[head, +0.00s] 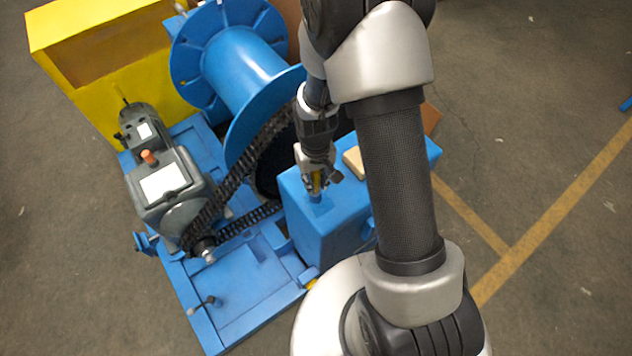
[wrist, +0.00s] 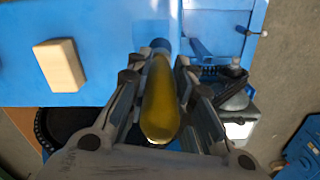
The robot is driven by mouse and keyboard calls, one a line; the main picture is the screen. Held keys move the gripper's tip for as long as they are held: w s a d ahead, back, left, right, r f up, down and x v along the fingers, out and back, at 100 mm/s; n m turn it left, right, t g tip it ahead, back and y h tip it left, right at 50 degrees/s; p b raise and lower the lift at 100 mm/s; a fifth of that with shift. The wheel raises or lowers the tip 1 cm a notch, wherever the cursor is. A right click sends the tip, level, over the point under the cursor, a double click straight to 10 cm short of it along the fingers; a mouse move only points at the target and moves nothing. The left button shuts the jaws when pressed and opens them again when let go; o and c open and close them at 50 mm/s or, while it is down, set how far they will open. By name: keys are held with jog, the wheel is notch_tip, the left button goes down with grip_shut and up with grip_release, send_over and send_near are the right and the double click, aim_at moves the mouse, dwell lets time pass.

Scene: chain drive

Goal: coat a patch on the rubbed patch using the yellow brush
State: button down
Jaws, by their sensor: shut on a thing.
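My gripper (head: 316,180) is shut on the yellow brush (wrist: 160,105), whose handle lies between the two fingers in the wrist view. The handle's rounded end faces the wrist camera. The gripper is above the top of the blue box (head: 335,235). A small blue round part (wrist: 161,44) shows at the brush's far end; I cannot tell whether it belongs to the brush or to a holder. I cannot make out the rubbed patch in either view.
A tan block (wrist: 60,65) lies on the box top beside the gripper. Left of the box are the black chain (head: 235,180), the blue drum (head: 240,65) and the grey motor unit (head: 165,190). A yellow housing (head: 75,100) stands behind. Open floor lies to the right.

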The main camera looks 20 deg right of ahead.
jog(key=shift+r+p, duration=0.55)
jog(key=shift+r, duration=0.55)
